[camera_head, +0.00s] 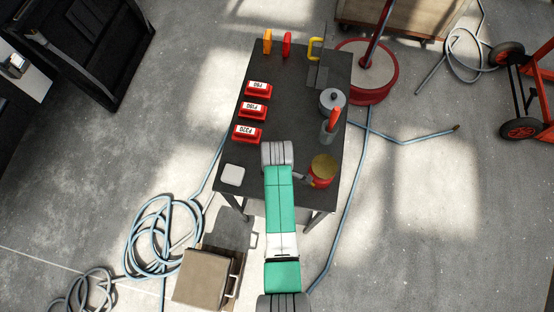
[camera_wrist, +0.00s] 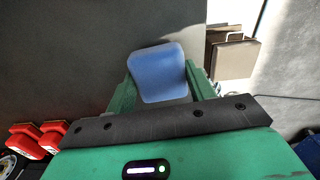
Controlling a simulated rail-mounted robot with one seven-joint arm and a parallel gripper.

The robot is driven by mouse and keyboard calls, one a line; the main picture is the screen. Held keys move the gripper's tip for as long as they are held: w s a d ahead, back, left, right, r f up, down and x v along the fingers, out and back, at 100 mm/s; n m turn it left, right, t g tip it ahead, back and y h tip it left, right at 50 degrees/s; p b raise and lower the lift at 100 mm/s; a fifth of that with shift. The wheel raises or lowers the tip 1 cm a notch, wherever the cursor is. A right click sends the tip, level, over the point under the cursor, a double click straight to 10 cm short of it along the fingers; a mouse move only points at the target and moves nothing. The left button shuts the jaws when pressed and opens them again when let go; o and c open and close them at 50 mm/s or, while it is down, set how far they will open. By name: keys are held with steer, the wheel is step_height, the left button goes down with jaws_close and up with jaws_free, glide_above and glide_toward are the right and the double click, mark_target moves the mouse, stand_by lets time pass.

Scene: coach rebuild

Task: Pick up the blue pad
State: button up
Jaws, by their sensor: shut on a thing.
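The blue pad (camera_wrist: 158,72) is a rounded square block. In the wrist view it sits between the two green fingers of my gripper (camera_wrist: 162,80), which is shut on it. The dark tabletop fills the view behind it. I cannot tell whether the pad touches the table. In the head view my arm hides both the pad and the fingers; the arm's end is over the near part of the dark table (camera_head: 290,110).
A pale square pad (camera_head: 232,174) lies at the table's near left corner. Several red labelled blocks (camera_head: 252,111) line its left side. A red can with a yellow top (camera_head: 322,168) stands right of my arm. A lidded grey pot (camera_head: 332,98) stands farther back. A brown box (camera_head: 205,277) is on the floor.

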steer(key=r, duration=0.2)
steer(key=r+p, duration=0.1)
steer(key=shift+s+d+r, duration=0.1)
steer(key=shift+s+d, duration=0.1)
steer(key=shift+s, duration=0.1)
steer(key=s+d+r+p, duration=0.1)
steer(key=s+d, duration=0.8)
steer(key=s, duration=0.3)
steer(key=shift+s, duration=0.2)
steer(key=shift+r, duration=0.1)
